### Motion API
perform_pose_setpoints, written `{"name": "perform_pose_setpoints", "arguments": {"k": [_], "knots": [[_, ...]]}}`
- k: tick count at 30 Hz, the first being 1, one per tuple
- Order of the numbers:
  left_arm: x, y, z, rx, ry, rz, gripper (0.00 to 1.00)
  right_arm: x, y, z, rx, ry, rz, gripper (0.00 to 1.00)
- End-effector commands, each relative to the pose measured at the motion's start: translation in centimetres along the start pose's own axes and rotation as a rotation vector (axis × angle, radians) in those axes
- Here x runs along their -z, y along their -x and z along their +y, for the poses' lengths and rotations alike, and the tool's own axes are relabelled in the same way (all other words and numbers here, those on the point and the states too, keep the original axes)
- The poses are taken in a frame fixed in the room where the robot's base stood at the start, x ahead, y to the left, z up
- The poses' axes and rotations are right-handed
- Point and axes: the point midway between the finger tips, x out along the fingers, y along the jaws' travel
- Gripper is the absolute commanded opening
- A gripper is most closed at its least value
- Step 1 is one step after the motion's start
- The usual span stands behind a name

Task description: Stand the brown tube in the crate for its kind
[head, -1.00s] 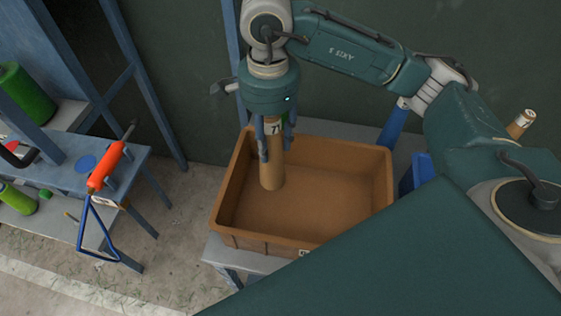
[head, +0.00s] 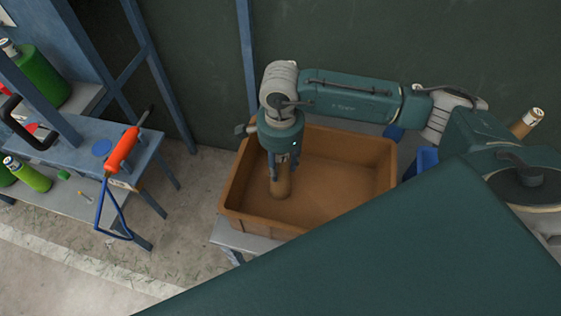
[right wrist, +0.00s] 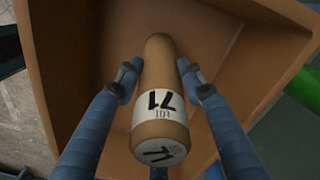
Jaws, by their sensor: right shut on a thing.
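My right gripper (head: 283,166) is shut on the brown tube (head: 281,186), inside the orange-brown crate (head: 362,143). The tube hangs roughly upright near the crate's left side; I cannot tell whether its bottom touches the floor. In the right wrist view the tube (right wrist: 159,78) lies between the two blue fingers of the gripper (right wrist: 158,80), and its white label with 71 faces the camera. The crate's inner wall (right wrist: 262,30) shows around it. The crate's floor looks otherwise empty where I can see it. My left gripper is not in view.
Another brown tube (head: 526,122) stands at the right behind my arm. A blue crate (head: 423,161) is right of the brown crate. At left, a blue table (head: 137,163) holds an orange-handled tool (head: 122,149); green cylinders (head: 30,174) are near it.

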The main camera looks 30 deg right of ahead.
Motion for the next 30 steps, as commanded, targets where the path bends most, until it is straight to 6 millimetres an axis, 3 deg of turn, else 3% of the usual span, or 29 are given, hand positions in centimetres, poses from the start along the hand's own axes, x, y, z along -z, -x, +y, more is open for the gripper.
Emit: {"name": "perform_pose_setpoints", "arguments": {"k": [7,8,10,23,30], "knots": [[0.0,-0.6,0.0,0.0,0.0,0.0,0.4,0.0,-0.4,0.0,0.0,0.0,0.0,0.15],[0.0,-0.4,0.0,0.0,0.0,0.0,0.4,0.0,-0.3,0.0,0.0,0.0,0.0,0.43],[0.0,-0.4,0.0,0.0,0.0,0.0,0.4,0.0,-0.2,0.0,0.0,0.0,0.0,0.57],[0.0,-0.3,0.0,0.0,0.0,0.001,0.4,0.0,0.5,-0.1,0.003,0.0,-0.001,0.58],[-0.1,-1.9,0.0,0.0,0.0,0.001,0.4,-0.1,5.2,-0.2,0.008,0.003,-0.001,0.58]]}}
